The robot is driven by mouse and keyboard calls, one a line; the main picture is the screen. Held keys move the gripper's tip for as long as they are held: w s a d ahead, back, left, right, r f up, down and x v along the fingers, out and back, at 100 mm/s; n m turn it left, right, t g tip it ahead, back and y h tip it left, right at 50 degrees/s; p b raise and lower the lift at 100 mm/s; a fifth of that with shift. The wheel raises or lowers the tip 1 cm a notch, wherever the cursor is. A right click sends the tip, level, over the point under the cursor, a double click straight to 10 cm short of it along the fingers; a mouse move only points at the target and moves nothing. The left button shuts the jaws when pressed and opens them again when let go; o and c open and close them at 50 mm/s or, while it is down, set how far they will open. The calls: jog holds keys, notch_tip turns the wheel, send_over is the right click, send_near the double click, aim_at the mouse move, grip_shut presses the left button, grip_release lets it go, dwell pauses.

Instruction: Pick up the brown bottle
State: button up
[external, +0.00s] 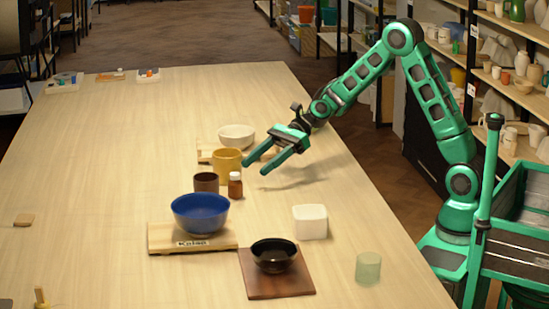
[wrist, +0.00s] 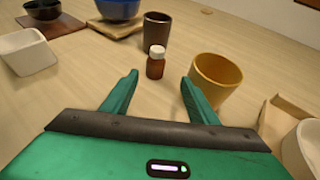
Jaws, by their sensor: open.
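The brown bottle (external: 235,186) is small, with a white cap, and stands upright on the table between the yellow pot and the blue bowl. In the wrist view the bottle (wrist: 156,66) stands ahead of the fingertips, roughly between their lines. My gripper (external: 258,169) is open and empty, above the table to the right of the bottle in the external view. Its two green fingers (wrist: 158,80) show in the wrist view, apart from the bottle. The bottle is fully visible in both views.
A yellow pot (wrist: 217,80) stands close right of the bottle in the wrist view, and a dark brown cup (wrist: 157,30) just behind it. A blue bowl (external: 200,213), white square container (external: 310,222), black bowl (external: 274,254) and white bowl (external: 236,136) stand around. The table's far left is mostly clear.

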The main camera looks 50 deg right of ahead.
aim_at(235, 186)
jog(key=shift+a+f, duration=0.15)
jog(key=shift+f, duration=0.1)
jog(key=x, duration=0.5)
jog(key=shift+s+x, duration=0.15)
jog(key=shift+x, duration=1.2)
jog(key=shift+s+x, duration=0.15)
jog(key=shift+x, duration=1.25)
jog(key=shift+r, duration=0.1)
jog(key=c, duration=1.1)
jog(key=shift+r, duration=0.1)
jog(key=shift+c, duration=0.2)
